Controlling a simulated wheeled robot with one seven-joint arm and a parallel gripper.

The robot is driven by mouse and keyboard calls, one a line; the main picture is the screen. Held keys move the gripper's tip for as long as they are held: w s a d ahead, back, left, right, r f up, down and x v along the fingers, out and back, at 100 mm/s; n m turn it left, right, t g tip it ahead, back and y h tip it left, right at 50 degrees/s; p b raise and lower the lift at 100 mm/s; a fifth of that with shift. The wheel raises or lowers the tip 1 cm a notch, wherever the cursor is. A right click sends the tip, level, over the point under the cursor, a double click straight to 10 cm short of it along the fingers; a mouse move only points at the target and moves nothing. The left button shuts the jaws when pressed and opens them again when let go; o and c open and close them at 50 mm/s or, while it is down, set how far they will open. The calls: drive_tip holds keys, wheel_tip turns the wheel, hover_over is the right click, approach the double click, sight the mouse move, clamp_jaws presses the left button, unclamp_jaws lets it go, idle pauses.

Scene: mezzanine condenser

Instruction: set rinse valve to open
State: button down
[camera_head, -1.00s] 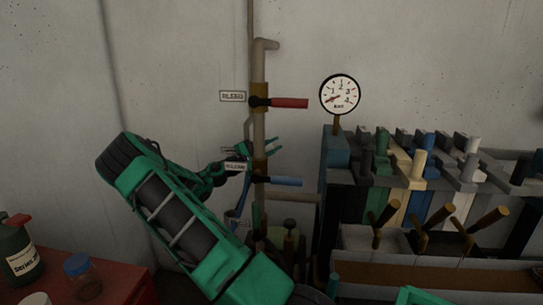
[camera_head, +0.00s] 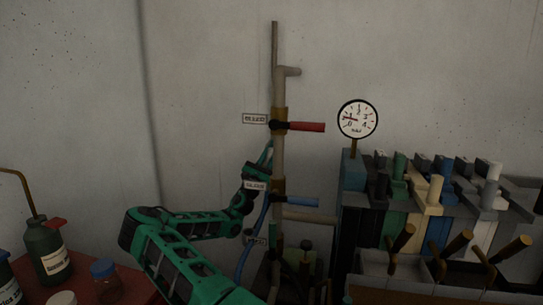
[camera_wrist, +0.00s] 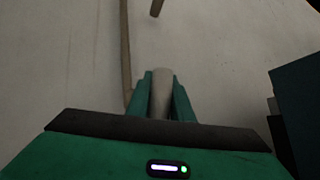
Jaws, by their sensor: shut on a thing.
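The upright pipe (camera_head: 279,155) on the wall carries a red lever (camera_head: 306,127) and, below it, a blue lever (camera_head: 301,202). Both stick out to the right, roughly level. Small label plates (camera_head: 255,119) hang left of the pipe; their text is too blurred to tell which valve is rinse. A lower blue piece (camera_head: 246,248) slants down at the pipe's left. My gripper (camera_wrist: 162,88) is shut on a pale, round-ended cylinder (camera_wrist: 162,92). I cannot tell which part that is. In the head view, my wrist is close to the pipe's left side between the two levers; the fingertips are unclear.
A round gauge (camera_head: 357,119) stands right of the pipe, above a crowded row of coloured blocks (camera_head: 437,205) and brown-handled pieces. A red surface (camera_head: 135,284) at lower left holds a dark green bottle (camera_head: 48,249) and a blue-capped jar (camera_head: 104,281). The upper wall is clear.

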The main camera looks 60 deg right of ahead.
drive_tip(key=shift+w+a+n+t, duration=0.15)
drive_tip(key=shift+w+n+t, duration=0.55)
drive_tip(key=shift+n+t, duration=0.45)
drive_tip(key=c, duration=1.6)
unclamp_jaws()
drive_tip(key=shift+o, duration=0.2)
drive_tip(key=shift+r, duration=0.15)
drive_tip(key=w+a+r, duration=0.3)
drive_tip(key=a+r, duration=0.7)
drive_tip(key=a, duration=0.1)
drive_tip(key=shift+a+r, duration=0.15)
drive_tip(key=shift+r, duration=0.25)
